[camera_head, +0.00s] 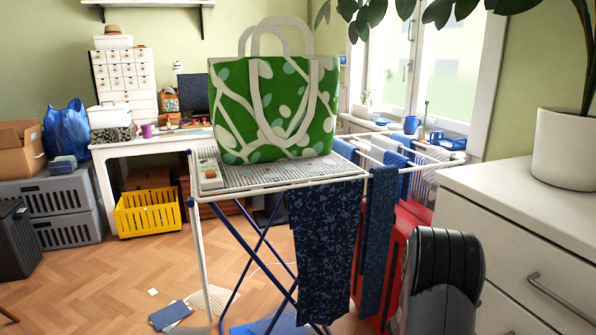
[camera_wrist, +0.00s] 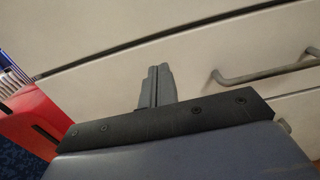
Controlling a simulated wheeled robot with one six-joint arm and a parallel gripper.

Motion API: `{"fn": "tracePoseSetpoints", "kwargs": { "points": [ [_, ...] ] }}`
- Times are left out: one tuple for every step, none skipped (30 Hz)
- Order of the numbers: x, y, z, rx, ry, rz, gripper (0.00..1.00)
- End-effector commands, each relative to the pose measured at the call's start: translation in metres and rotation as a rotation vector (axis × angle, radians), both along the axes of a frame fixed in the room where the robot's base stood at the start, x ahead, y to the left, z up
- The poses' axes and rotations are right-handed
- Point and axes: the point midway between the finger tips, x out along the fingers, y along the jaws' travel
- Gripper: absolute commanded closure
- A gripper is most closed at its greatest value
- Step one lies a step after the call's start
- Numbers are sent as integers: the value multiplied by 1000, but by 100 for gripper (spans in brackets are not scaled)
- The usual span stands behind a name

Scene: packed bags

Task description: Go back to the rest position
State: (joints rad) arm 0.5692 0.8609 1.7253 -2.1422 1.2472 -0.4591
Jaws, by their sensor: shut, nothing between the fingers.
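My gripper (camera_wrist: 158,72) shows in the wrist view with its two grey fingers together and nothing between them. It is close in front of the pale drawer front of a cabinet (camera_wrist: 110,45); I cannot tell whether it touches. In the head view my black and grey arm (camera_head: 443,275) stands at the lower right, beside the cabinet, and my gripper is not visible there. A green and white patterned bag (camera_head: 240,110) stands upright on the drying rack (camera_head: 300,180), apart from my arm.
The white cabinet (camera_head: 515,195) with a potted plant (camera_head: 565,150) fills the right side. A drawer handle (camera_wrist: 262,72) is right of my gripper. A red object (camera_wrist: 35,115) is at the left of the wrist view. Dark blue cloths (camera_head: 322,250) hang from the rack. The wooden floor (camera_head: 95,280) is mostly clear at left.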

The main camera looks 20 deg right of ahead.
Motion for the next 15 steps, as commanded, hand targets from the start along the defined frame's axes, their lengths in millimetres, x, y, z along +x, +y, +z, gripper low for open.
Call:
{"fn": "tracePoseSetpoints", "kwargs": {
  "points": [
    [1,12,1,2,3,5,100],
    [0,18,1,2,3,4,100],
    [-1,26,1,2,2,5,100],
    [-1,32,1,1,2,5,100],
    [-1,38,1,2,2,4,100],
    [-2,46,1,2,3,5,100],
    [-3,52,1,1,4,5,100],
    [-3,58,1,1,2,5,100],
    [-4,66,1,2,2,6,100],
    [-4,72,1,1,2,5,100],
    [-5,78,1,1,2,5,100],
    [-5,86,0,1,2,6,100],
    [-6,91,0,1,2,5,100],
    [-6,97,1,0,2,6,100],
    [-7,104,1,1,1,5,100]
  ]
}}
